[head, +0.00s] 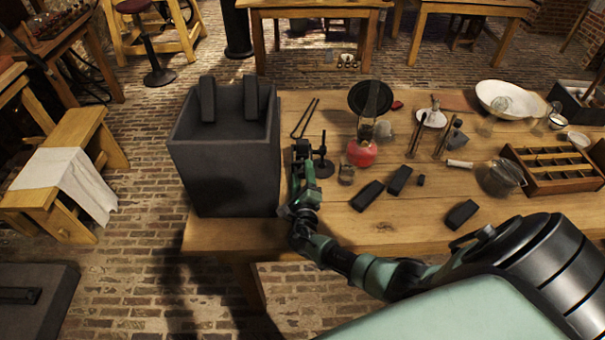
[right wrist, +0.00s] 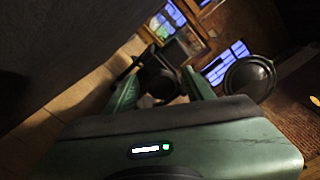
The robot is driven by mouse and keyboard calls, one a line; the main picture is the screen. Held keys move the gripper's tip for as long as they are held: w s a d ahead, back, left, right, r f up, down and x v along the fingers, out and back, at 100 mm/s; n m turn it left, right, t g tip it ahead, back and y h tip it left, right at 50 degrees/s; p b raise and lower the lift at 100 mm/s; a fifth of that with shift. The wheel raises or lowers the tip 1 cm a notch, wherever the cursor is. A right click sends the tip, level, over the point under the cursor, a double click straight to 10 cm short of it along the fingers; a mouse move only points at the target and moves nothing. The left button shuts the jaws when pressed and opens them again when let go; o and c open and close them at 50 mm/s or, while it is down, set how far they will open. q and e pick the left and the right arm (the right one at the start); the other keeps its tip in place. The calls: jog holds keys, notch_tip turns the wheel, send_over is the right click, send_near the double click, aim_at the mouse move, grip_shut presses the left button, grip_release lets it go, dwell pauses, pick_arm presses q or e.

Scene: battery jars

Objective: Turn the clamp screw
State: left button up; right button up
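My right gripper (head: 302,150) is at the table's left part, beside the dark jar, next to a small dark stand (head: 323,165) with an upright rod and round base. In the right wrist view the green fingers of my right gripper (right wrist: 160,88) are spread apart. A dark rounded part (right wrist: 158,76) with a thin bar shows between or just beyond them; it may be the clamp screw, but I cannot tell for sure or whether the fingers touch it. My left gripper is not in view.
A large dark jar (head: 225,165) with two dark blocks on its rim stands left of the gripper. A red burner (head: 362,153), black blocks (head: 368,196), a white bowl (head: 507,98) and a compartment box (head: 555,165) stand right on the wooden table (head: 385,235).

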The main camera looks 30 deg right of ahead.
jog(key=v, duration=0.7)
jog(key=shift+s+a, duration=0.25)
jog(key=shift+s, duration=0.05)
dwell(0.3)
